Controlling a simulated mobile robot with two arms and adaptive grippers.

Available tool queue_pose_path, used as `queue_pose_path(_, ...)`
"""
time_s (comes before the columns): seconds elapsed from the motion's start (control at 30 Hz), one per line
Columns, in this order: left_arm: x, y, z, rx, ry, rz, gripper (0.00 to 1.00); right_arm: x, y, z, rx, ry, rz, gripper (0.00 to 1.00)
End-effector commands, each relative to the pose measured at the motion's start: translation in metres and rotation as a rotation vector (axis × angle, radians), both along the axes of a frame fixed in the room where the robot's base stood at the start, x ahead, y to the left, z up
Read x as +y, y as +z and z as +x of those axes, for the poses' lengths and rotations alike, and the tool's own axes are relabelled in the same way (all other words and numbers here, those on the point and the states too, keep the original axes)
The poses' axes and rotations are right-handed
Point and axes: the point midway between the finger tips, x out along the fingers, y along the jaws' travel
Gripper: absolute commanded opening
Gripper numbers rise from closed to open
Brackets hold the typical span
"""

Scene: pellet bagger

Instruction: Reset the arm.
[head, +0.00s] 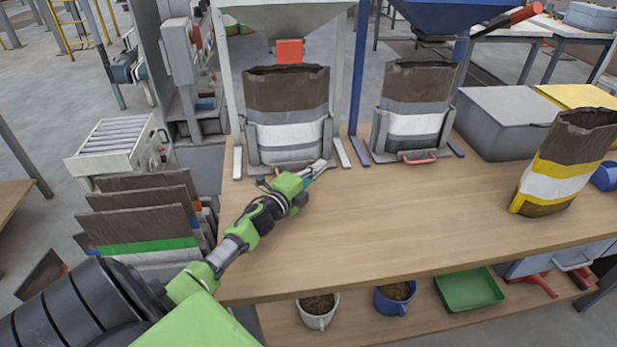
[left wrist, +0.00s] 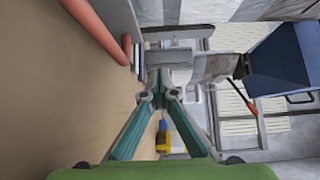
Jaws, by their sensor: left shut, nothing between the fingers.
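My left gripper (head: 318,168) reaches in from the left over the wooden table (head: 400,228), low in front of the left bag holder (head: 252,146). Its fingers are shut and empty. In the left wrist view the fingertips (left wrist: 158,92) meet near the middle, and a red bar (left wrist: 98,28) runs at the upper left, apart from them. A brown and white bag (head: 287,92) stands open in the left holder. I cannot tell whether the fingertips touch the holder. My right gripper is not in view.
A second bag (head: 414,85) stands in the right holder below the blue hopper (head: 445,14). A yellow-banded bag (head: 556,180) stands at the table's right. A grey box (head: 505,120) is behind it. The front middle of the tabletop is clear.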

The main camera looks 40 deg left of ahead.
Motion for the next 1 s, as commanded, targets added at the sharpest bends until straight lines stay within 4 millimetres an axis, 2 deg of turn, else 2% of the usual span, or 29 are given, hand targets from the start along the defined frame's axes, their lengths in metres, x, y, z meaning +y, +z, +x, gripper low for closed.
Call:
queue_pose_path(0.13, -0.003, -0.001, -0.025, 0.002, -0.001, 0.000, 0.00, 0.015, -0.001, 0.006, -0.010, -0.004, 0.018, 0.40)
queue_pose_path(0.3, -0.004, -0.001, -0.042, 0.001, 0.000, -0.002, 0.00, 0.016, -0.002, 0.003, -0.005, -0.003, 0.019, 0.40)
queue_pose_path(0.67, -0.004, 0.003, -0.048, -0.001, 0.000, -0.002, 0.00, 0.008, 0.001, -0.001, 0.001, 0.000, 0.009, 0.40)
queue_pose_path(1.0, -0.004, 0.059, -0.048, 0.000, 0.000, -0.001, 0.00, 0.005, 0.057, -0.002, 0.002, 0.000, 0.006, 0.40)
